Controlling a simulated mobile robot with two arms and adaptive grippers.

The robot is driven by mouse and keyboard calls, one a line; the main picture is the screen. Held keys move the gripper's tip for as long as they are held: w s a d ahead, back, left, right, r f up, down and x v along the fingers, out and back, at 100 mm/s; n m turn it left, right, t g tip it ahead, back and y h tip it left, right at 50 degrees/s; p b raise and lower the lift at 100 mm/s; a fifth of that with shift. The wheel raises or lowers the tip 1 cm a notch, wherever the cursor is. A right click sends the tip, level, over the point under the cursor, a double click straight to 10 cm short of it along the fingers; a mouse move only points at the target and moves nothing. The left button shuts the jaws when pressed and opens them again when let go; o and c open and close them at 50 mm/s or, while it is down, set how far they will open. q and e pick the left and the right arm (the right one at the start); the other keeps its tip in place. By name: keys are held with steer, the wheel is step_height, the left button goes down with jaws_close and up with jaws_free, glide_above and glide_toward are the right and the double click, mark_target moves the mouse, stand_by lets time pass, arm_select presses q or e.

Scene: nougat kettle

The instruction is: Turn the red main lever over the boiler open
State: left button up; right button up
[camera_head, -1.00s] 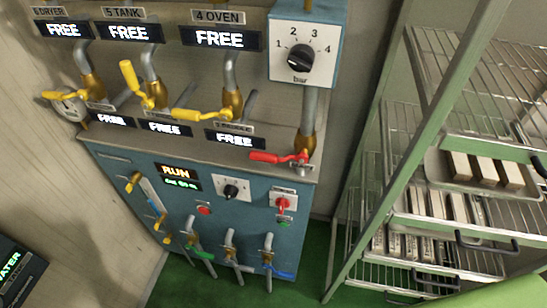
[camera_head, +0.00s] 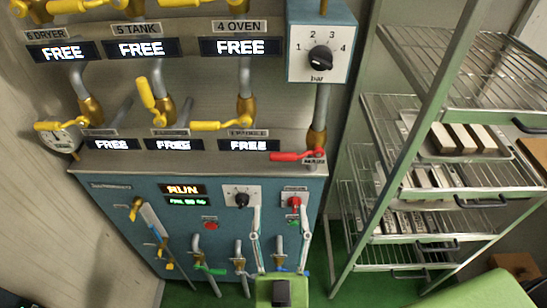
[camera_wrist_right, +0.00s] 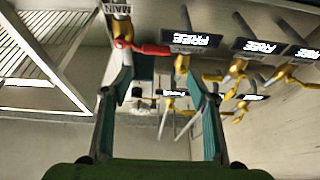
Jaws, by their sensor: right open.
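The red main lever (camera_head: 288,156) lies level, pointing left from the foot of a vertical pipe with a brass valve body (camera_head: 317,136), beside the MAIN label. It stands over the blue boiler cabinet (camera_head: 115,205). My right gripper (camera_head: 279,207) is open and empty in front of the cabinet, below the lever in the picture, with its fingers spread. In the right wrist view the red lever (camera_wrist_right: 150,49) lies beyond the fingertips, and the left finger's tip appears close to its pivot end. I cannot tell whether they touch. My left gripper is out of view.
Yellow levers (camera_head: 222,125) and FREE displays (camera_head: 240,46) line the panel left of the main lever. A pressure dial (camera_head: 320,58) sits above it. A wire rack (camera_head: 440,185) with trays of bars stands at the right.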

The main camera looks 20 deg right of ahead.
mark_target(284, 159)
steer(key=p+x, duration=0.1)
steer(key=x, duration=0.3)
steer(key=p+x, duration=0.2)
steer(key=x, duration=0.2)
steer(key=p+x, duration=0.1)
steer(key=x, duration=0.3)
steer(key=shift+w+d+r, duration=0.1)
steer(key=shift+d+r, duration=0.25)
steer(key=shift+d, duration=0.15)
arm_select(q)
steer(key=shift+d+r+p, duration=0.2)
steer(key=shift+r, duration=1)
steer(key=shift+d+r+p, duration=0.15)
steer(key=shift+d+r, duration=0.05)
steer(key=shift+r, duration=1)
arm_select(e)
steer(key=shift+w+d+r, duration=0.15)
steer(key=shift+w+d, duration=0.05)
steer(key=shift+w, duration=0.5)
steer(key=shift+c, duration=0.3)
